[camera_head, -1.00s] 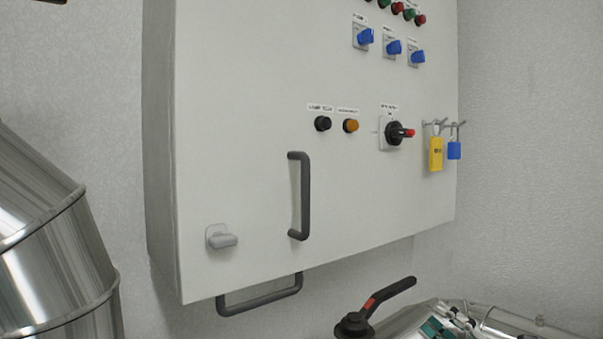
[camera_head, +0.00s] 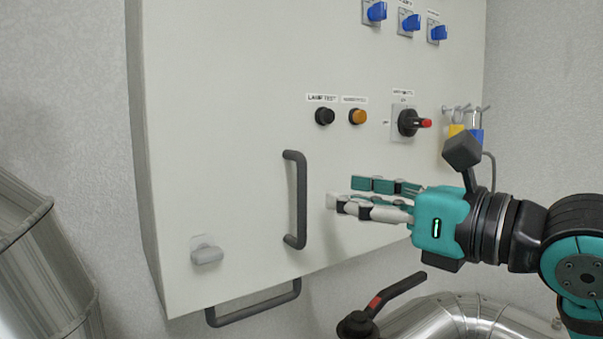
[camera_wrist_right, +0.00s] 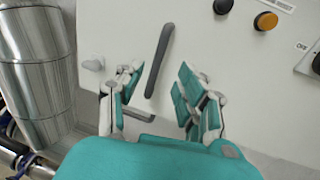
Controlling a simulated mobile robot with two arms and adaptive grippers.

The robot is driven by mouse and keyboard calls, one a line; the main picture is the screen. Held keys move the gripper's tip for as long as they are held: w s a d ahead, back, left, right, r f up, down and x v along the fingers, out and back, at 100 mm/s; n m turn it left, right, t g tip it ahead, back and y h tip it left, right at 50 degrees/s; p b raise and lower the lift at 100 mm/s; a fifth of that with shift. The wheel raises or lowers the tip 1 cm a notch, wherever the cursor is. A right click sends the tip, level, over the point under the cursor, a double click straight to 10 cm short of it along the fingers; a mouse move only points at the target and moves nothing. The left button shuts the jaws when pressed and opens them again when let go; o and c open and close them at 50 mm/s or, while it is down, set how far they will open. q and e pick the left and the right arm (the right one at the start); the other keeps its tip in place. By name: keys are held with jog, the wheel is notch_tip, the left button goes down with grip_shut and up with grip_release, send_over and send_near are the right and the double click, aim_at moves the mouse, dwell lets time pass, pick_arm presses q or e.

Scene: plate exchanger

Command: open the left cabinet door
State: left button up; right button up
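The cabinet door (camera_head: 230,130) is a white panel that looks shut. Its dark grey upright handle (camera_head: 301,200) is at the lower left of the panel. A light grey latch knob (camera_head: 207,254) is near the lower left corner. My right gripper (camera_head: 345,195) is right of the handle, apart from it, with its fingers pointing left. In the right wrist view the fingers (camera_wrist_right: 158,88) are spread with nothing between them, and the handle (camera_wrist_right: 160,60) stands beyond the gap. My left gripper is not in view.
A black valve lever (camera_head: 395,292) with a red band and silver pipes (camera_head: 460,315) are below the cabinet. A second dark handle (camera_head: 255,303) is under the cabinet's bottom edge. Yellow and blue padlocks hang at the right. A silver duct (camera_head: 40,270) is at the left.

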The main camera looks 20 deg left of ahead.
aim_at(305, 186)
jog(key=p+x, duration=0.2)
jog(key=x, duration=0.6)
jog(key=shift+r+p, duration=0.15)
jog(key=shift+p, duration=0.25)
jog(key=shift+w+a, duration=0.25)
jog(key=shift+a, duration=0.3)
grip_shut()
